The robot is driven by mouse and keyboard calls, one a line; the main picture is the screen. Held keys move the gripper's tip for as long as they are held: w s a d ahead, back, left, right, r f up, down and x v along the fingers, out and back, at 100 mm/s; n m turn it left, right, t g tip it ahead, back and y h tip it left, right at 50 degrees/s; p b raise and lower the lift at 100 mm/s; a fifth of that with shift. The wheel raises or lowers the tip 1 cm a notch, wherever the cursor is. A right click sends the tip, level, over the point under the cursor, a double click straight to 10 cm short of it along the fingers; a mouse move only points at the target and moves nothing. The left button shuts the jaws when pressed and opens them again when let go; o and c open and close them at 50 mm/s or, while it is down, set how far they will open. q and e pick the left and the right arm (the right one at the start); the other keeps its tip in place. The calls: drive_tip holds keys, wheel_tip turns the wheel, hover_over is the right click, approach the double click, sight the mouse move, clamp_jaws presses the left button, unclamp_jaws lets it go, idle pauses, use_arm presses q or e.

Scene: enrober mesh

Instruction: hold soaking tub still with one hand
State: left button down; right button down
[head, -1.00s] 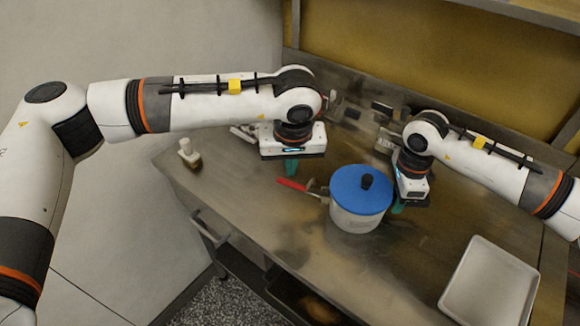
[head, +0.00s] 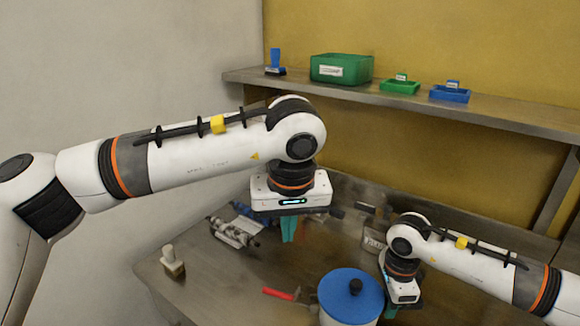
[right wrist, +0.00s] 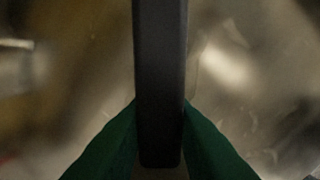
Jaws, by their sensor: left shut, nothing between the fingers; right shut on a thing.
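The soaking tub (head: 332,318) is a white round pot with a blue lid (head: 340,290) and black knob, upright on the steel table; the frame's bottom edge cuts it off. My right gripper (head: 390,309) is at its right side. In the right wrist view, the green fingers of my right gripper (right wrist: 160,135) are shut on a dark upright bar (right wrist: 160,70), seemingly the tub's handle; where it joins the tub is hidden. My left gripper (head: 288,231) is shut and empty, above the table, behind and left of the tub.
A red-handled tool (head: 278,294) lies left of the tub. A small brush-like item (head: 172,262) stands at the table's left edge. Metal parts (head: 235,232) lie behind. A wall shelf (head: 400,98) holds a green bin (head: 341,69), small trays and a blue item.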

drive_tip(key=c, duration=1.2)
unclamp_jaws()
drive_tip(key=shift+o, duration=0.2)
